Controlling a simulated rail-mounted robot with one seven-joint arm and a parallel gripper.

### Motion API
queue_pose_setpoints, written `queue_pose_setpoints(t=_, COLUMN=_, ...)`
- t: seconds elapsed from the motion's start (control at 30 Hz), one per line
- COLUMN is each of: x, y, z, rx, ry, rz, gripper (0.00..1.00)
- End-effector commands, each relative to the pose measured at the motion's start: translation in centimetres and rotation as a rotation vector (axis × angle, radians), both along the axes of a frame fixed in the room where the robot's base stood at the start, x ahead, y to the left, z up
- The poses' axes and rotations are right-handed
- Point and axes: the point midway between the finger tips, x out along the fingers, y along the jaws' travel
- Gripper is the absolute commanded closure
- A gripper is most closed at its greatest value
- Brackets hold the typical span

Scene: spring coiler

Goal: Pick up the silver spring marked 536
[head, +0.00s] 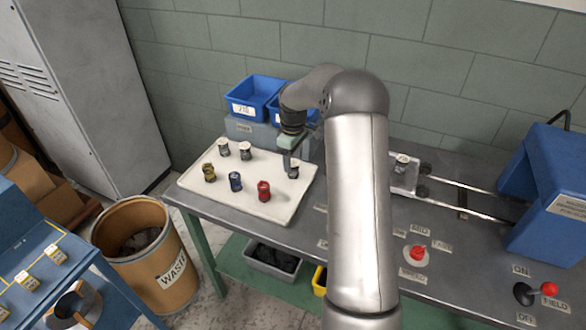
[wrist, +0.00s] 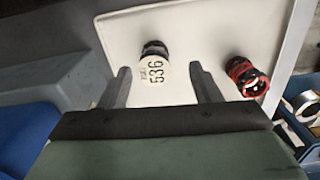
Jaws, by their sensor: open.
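The silver spring marked 536 (wrist: 154,67) stands on the white tray, its white label facing the wrist camera and its dark coils partly hidden under the label. In the head view the spring (head: 294,172) is at the tray's right back, partly hidden by my gripper. My gripper (head: 290,166) is open and points down at it. In the wrist view the fingertips of my gripper (wrist: 160,72) lie on either side of the label, with a gap on each side. The spring is not held.
The white tray (head: 190,186) also holds a red spring (head: 264,192), a blue one (head: 235,182), a yellowish one (head: 209,173) and two silver ones (head: 223,148) (head: 246,151). Blue bins (head: 249,97) stand behind. A coiler carriage (head: 402,176) is at right.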

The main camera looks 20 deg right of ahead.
Motion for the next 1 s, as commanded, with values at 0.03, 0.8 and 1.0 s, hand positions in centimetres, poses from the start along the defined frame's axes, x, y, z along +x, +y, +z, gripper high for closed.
queue_pose_setpoints(t=0.03, x=0.0, y=0.0, z=-0.2, rx=0.000, ry=0.001, rz=0.000, gripper=0.43)
queue_pose_setpoints(t=0.8, x=0.6, y=-0.5, z=-5.4, rx=-0.001, ry=0.000, rz=0.000, gripper=0.68)
queue_pose_setpoints(t=1.0, x=0.6, y=-0.5, z=-5.4, rx=-0.001, ry=-0.001, rz=0.000, gripper=0.92)
